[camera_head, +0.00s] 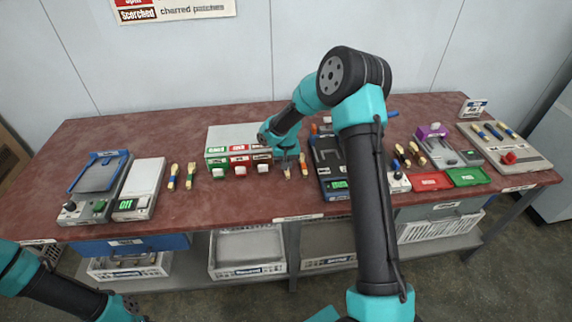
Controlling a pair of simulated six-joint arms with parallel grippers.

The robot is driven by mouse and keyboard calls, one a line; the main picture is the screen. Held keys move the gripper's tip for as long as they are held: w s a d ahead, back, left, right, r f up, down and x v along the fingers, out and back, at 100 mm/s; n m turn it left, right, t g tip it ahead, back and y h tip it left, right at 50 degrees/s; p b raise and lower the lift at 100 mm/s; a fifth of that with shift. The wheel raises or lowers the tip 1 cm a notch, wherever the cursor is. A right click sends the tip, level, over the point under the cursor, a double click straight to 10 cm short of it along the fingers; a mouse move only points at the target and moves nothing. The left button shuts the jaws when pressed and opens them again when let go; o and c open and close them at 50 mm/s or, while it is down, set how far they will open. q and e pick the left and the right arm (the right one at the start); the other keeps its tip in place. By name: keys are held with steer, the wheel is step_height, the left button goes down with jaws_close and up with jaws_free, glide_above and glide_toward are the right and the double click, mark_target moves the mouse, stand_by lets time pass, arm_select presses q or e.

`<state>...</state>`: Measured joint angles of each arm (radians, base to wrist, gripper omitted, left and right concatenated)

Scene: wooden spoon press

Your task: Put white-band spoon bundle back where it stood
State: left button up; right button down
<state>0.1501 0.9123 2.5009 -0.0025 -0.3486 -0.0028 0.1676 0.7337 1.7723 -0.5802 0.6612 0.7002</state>
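Several small wooden spoon bundles lie on the dark red table, but the bands are too small to read, so I cannot tell which is white-banded. Two bundles lie in the middle: one (287,173) is right below my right gripper (288,161), the other (304,170) just to its right. The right gripper comes down at the back of this pair, beside the control box. Its fingers are tiny and partly hidden, so I cannot tell whether they are open or hold a bundle. My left arm shows only at the bottom left; its gripper is out of view.
Two bundles (190,176) lie at left near a white scale (140,189). A box with three buttons (236,137) stands in the middle; a black device (327,160) is right of the gripper. Red (430,181) and green (468,176) trays are at right. My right arm crosses the view.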

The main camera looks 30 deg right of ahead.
steer(key=shift+f, duration=0.25)
steer(key=shift+f, duration=0.1)
steer(key=c, duration=1.1)
jaws_free()
steer(key=shift+f, duration=0.1)
step_height(320, 180, up, 12)
steer(key=shift+r, duration=0.2)
